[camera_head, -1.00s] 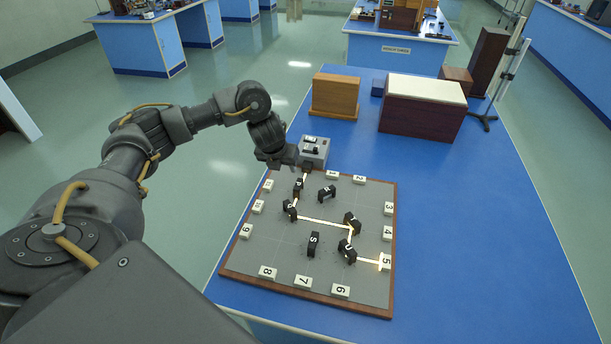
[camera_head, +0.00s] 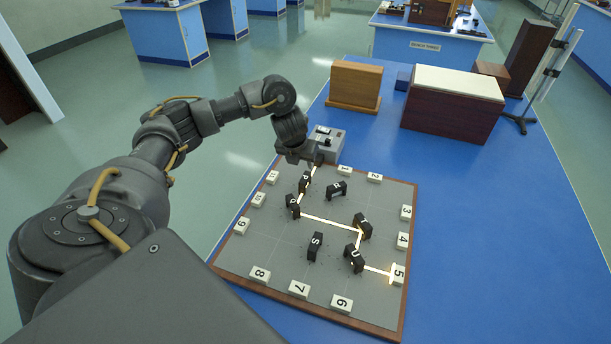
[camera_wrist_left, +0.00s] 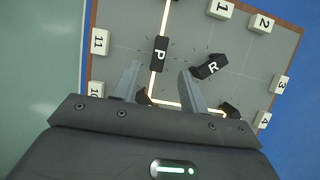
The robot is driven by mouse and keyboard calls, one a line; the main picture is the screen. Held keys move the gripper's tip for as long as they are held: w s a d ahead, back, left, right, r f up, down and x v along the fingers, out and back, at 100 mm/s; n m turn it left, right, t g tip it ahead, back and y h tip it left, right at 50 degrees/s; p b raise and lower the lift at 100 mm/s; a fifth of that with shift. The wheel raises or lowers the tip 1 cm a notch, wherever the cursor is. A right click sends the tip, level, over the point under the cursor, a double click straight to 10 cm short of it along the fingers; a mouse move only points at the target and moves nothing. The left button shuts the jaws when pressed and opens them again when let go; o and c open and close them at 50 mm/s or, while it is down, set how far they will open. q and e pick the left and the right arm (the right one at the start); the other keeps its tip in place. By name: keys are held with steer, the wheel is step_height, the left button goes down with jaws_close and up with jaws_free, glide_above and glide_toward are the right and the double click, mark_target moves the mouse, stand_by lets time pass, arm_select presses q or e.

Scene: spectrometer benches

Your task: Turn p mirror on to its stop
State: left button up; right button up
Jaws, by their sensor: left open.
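The p mirror (camera_head: 304,182) is a small black block marked P on the grey board (camera_head: 270,240), near its back left. In the left wrist view the p mirror (camera_wrist_left: 160,54) stands on the bright beam line, just ahead of my fingertips and roughly between them. My left gripper (camera_wrist_left: 158,68) is open and empty, its two fingers spread. In the head view my left gripper (camera_head: 300,158) hangs just behind the p mirror. I cannot tell its height above the board. My right gripper is not in view.
Other black mirrors stand near: R (camera_head: 337,189), Q (camera_head: 293,206), T (camera_head: 363,226), U (camera_head: 354,259) and S (camera_head: 315,246). White numbered blocks line the board's edges; the beam ends at block 5 (camera_head: 398,274). The grey lamp box (camera_head: 327,143) is at the back edge.

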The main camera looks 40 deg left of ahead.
mark_target(306, 175)
arm_select(q)
steer(key=b+x, duration=0.3)
steer(key=x, duration=0.4)
steer(key=shift+f, duration=0.25)
steer(key=shift+w+f, duration=0.2)
steer(key=shift+f, duration=0.05)
steer(key=shift+w+a+f, duration=0.15)
steer(key=shift+w+f, duration=0.15)
steer(key=shift+f, duration=0.35)
jaws_close()
